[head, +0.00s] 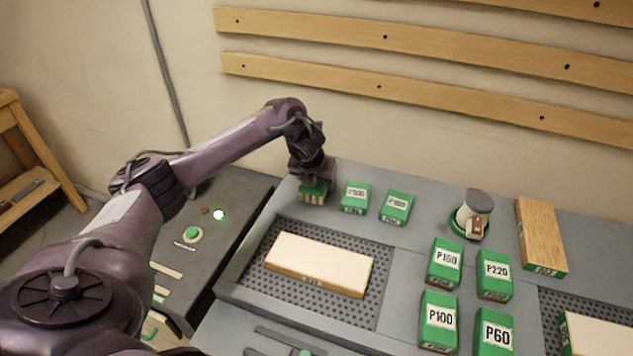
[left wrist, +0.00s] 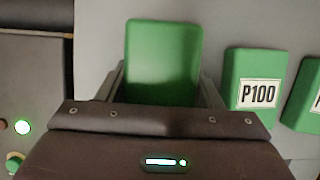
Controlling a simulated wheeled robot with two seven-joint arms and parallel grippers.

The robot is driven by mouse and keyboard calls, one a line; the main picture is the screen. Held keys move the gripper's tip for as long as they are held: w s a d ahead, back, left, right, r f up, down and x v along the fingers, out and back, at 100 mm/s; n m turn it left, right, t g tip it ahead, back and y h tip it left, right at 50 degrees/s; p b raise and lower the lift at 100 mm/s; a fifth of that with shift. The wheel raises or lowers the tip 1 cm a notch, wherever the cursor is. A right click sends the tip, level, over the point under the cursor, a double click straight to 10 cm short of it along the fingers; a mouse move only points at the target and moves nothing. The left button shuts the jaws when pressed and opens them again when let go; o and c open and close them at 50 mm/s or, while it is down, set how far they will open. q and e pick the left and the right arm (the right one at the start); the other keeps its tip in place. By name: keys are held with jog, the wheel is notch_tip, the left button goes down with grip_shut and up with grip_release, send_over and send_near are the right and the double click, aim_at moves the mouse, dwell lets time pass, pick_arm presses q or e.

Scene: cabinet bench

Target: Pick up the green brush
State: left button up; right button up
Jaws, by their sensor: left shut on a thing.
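The green brush (head: 313,193) is at the back left of the grey bench, with a green top and pale bristles underneath. My left gripper (head: 312,178) is directly above it and shut on it. In the left wrist view the brush's plain green top (left wrist: 164,62) sits between the two fingers of the left gripper (left wrist: 165,85). I cannot tell whether the bristles touch the bench. My right gripper is not in view.
Two green labelled blocks (head: 356,197) (head: 397,207) stand just right of the brush. A wooden board (head: 318,264) lies on a perforated panel in front. Several labelled green blocks (head: 445,262) and a white-and-green container (head: 477,207) stand farther right. The wall is close behind.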

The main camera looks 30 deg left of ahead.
pick_arm(q)
notch_tip(320, 180, up, 9)
jog(key=shift+w+r+b, duration=0.1)
jog(key=shift+r+b, duration=0.05)
jog(key=shift+b, duration=0.2)
notch_tip(320, 180, up, 11)
jog(key=p, duration=0.6)
